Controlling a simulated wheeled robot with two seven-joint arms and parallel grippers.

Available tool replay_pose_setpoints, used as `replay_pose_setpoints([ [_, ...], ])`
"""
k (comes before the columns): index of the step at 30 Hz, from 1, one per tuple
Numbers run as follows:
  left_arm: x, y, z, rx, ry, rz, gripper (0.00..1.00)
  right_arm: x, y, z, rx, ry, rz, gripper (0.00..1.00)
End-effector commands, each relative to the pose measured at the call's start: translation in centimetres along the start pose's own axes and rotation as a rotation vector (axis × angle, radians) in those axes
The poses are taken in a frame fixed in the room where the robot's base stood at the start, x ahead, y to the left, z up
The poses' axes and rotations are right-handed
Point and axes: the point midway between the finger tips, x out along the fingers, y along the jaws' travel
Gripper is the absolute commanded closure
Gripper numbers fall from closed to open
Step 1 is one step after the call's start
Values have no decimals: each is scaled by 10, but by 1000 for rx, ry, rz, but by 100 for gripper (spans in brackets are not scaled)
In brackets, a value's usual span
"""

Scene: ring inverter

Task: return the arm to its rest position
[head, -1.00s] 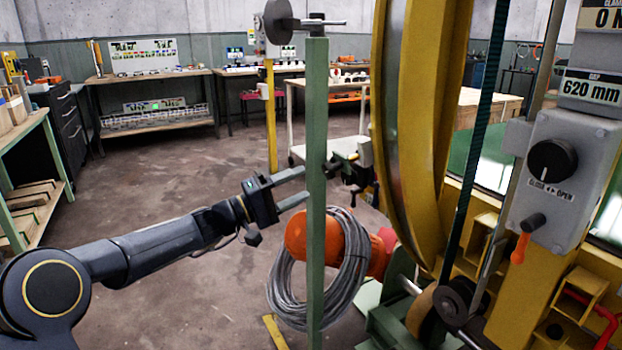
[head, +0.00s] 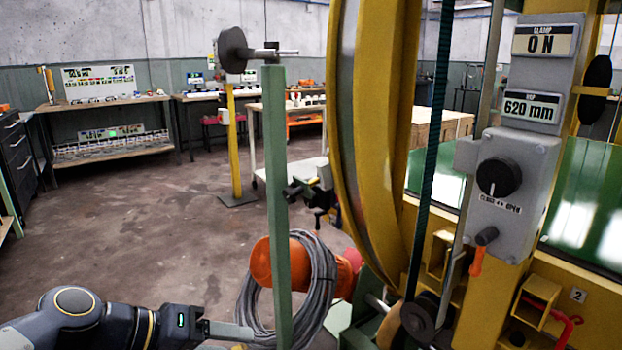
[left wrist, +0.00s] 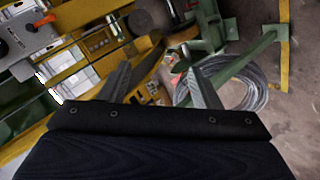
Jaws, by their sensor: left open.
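My left gripper (head: 232,334) is low at the bottom left of the head view, at the end of my dark left arm. Its fingers extend toward the foot of the green post and the grey cable coil (head: 322,285). In the left wrist view the two fingers of my left gripper (left wrist: 160,86) stand wide apart with nothing held between them. The coil and the yellow machine parts show beyond the fingers there. Whether a fingertip touches the post cannot be told. My right gripper is not in view.
The green post (head: 277,180) stands close to my left gripper. A large yellow ring (head: 385,130) and a grey control box (head: 515,190) with a black knob fill the right. An orange cylinder (head: 262,265) sits behind the coil. Open floor (head: 150,215) lies at left.

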Motion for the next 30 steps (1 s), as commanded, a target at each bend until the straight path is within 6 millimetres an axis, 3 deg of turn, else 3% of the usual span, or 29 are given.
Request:
replay_pose_setpoints([
  [1,-10,-12,25,15,1,-72,43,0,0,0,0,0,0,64],
  [6,-30,-53,86,36,3,-270,43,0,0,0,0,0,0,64],
  [15,-49,-111,155,61,49,-500,43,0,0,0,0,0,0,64],
  [26,-100,-42,121,60,45,-504,43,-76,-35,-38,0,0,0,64],
  [30,-128,-4,103,60,45,-503,43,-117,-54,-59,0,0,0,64],
])
